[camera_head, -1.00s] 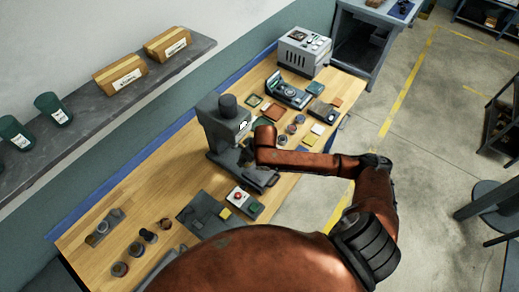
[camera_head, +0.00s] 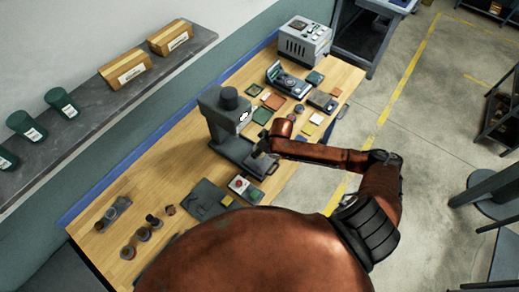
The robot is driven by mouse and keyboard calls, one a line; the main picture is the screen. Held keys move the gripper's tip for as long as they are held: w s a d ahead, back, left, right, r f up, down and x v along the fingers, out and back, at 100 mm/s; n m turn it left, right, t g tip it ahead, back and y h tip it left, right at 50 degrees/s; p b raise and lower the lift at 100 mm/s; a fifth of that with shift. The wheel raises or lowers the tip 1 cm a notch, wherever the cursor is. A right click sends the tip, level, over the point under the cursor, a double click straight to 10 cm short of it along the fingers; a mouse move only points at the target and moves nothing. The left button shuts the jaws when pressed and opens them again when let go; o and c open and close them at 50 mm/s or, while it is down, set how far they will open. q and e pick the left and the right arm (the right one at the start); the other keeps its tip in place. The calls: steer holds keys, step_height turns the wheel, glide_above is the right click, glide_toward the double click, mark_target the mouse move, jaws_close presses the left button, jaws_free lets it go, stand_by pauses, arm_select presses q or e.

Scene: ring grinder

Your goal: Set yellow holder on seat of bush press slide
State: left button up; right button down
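The bush press (camera_head: 222,122) is a dark grey machine on the wooden bench, with a low slide (camera_head: 236,152) reaching out from its foot. My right arm comes in from the right, and its small dark gripper (camera_head: 261,150) is over the slide's outer end. The fingers are too small to tell open from shut, or whether they hold anything. A small yellow piece (camera_head: 227,200) lies at the dark mat's edge, and another yellow piece (camera_head: 309,128) lies beyond my arm. I cannot tell which is the holder. The slide's seat is not clearly visible. My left gripper is out of view.
A control box (camera_head: 240,186) with red and green buttons sits in front of the slide. A dark mat (camera_head: 203,199) and several round parts lie to the left. Several coloured plates and a grey instrument (camera_head: 304,42) stand farther back. Bare wood (camera_head: 155,175) lies left of the press.

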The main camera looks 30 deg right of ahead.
mark_target(259, 160)
steer(key=shift+w+f+b, duration=0.1)
steer(key=shift+f+b, duration=1.75)
steer(key=shift+b, duration=0.2)
steer(key=shift+f+b, duration=0.4)
steer(key=shift+f, duration=0.9)
steer(key=c, duration=1.1)
jaws_free()
steer(key=shift+f, duration=0.15)
step_height(259, 160, up, 8)
steer(key=p, duration=0.9)
